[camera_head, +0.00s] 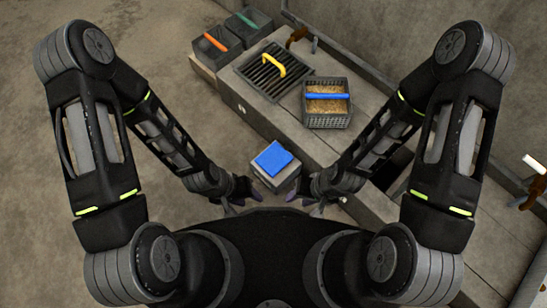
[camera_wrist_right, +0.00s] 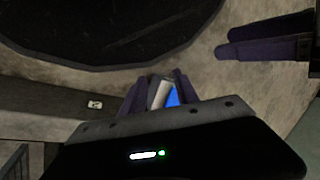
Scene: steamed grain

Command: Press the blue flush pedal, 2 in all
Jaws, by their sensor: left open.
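The blue flush pedal (camera_head: 273,158) sits on top of a small grey block (camera_head: 283,181) on the floor, in the middle of the head view. My left gripper (camera_head: 244,200) is open and empty, just below and left of the block. My right gripper (camera_head: 304,202) is below and right of it, apart from the blue top. In the right wrist view, the right fingers (camera_wrist_right: 159,92) stand apart, with part of the blue pedal (camera_wrist_right: 172,96) seen beyond them. The left gripper's fingers (camera_wrist_right: 264,38) show at the upper right there. Neither gripper visibly touches the pedal.
A long grey bench (camera_head: 243,100) runs diagonally behind the pedal. It holds a black grate (camera_head: 259,80) with a yellow handle and a grain basket (camera_head: 326,119) with a blue handle. Dark boxes (camera_head: 215,52) stand at the back. Floor left of the pedal is clear.

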